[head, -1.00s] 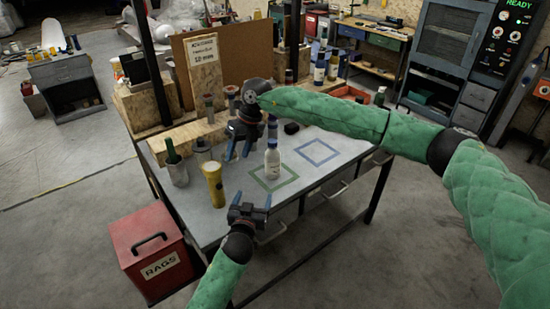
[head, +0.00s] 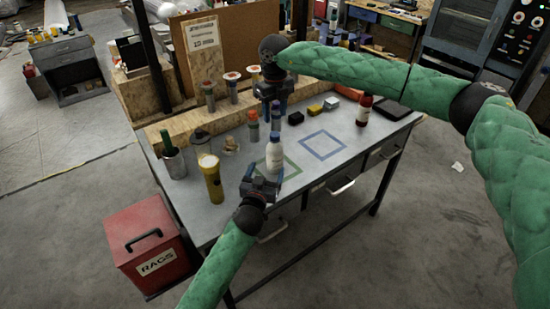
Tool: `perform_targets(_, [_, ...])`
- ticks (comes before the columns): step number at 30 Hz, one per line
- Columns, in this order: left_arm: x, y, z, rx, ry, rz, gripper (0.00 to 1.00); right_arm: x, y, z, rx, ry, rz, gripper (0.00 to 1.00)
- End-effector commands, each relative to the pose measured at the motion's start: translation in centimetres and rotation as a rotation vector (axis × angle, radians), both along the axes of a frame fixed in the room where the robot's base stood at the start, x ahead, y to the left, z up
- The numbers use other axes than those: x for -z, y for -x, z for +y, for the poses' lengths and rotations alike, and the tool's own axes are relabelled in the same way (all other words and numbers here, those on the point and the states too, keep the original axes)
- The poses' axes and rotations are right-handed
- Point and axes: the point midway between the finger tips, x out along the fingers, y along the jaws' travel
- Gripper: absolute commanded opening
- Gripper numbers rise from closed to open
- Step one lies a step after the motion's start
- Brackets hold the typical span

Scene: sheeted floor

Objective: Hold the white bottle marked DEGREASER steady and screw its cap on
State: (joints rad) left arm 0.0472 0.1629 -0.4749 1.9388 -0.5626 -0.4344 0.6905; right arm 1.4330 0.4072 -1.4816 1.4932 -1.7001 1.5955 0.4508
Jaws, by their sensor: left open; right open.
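The white bottle (head: 274,155) stands upright on the grey bench at the back left part of the green square outline. Its top is blue; I cannot tell how a cap sits there, and its label is too small to read. My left gripper (head: 264,177) is open just in front of the bottle, fingers pointing toward it, and seems empty. My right gripper (head: 274,108) is open with its fingers pointing down, above and behind the bottle in the picture. It seems to hold nothing.
Grey canisters with orange tops, a black block (head: 296,118) and a red bottle (head: 364,110) are behind. The blue square outline (head: 323,145) is empty.

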Motion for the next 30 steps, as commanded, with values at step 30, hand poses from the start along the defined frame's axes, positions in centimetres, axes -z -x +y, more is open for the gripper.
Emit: perform_targets(30, [0.0, -11.2, -2.8, 0.0, 0.0, 0.0, 0.78, 0.0, 0.0, 0.0, 0.0, -0.001, 0.001, 0.48])
